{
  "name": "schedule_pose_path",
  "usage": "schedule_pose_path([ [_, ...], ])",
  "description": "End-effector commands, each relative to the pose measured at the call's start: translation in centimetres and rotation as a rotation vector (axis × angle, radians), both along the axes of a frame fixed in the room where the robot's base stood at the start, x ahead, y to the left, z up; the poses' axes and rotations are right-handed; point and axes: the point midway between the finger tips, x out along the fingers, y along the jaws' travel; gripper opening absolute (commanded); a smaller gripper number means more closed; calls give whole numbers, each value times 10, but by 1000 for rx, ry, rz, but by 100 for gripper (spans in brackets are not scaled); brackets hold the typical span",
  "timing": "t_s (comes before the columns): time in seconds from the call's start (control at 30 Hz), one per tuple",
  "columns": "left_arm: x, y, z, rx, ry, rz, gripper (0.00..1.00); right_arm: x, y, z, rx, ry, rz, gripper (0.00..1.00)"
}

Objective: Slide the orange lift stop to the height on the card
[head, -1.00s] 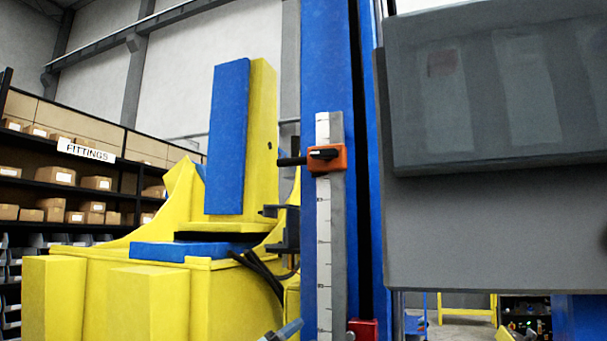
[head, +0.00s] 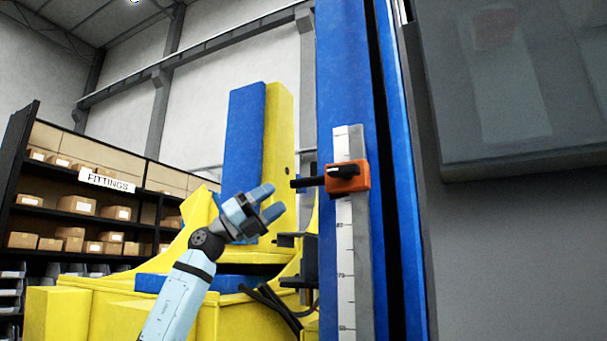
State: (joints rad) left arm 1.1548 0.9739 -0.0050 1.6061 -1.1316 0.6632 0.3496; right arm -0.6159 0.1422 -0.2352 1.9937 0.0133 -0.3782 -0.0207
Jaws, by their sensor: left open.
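The orange lift stop (head: 349,184) sits near the top of the white ruled scale (head: 345,262) on the blue column (head: 341,62). It has a black lever on its front and a black rod sticking out to the left. My left gripper (head: 269,201) is open and empty, left of the stop and slightly lower in the picture, with a gap between them. The height card cannot be made out in this view. My right gripper is not in view.
A yellow and blue positioner (head: 244,135) stands behind my left arm. Black cables and a dark bracket (head: 297,255) are left of the column. A large grey cabinet (head: 520,230) fills the right side. Shelves with boxes (head: 75,205) stand at the far left.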

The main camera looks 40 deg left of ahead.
Motion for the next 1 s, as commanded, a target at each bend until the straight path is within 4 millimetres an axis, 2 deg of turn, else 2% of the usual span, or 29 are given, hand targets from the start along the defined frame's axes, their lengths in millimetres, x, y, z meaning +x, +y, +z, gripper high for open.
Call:
schedule_pose_path([
  [0.03,6,-7,13,-2,-3,-4,48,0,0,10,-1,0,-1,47],
  [0.33,39,-38,43,-2,-1,-3,48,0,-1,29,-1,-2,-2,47],
  [0.5,48,-46,49,-1,0,-2,48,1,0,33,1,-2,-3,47],
  [0.83,50,-48,50,-1,0,-1,48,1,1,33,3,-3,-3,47],
  [0.87,50,-48,50,-1,0,-1,44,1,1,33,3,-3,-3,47],
  [1.0,50,-48,50,-1,0,-1,12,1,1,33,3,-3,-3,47],
])
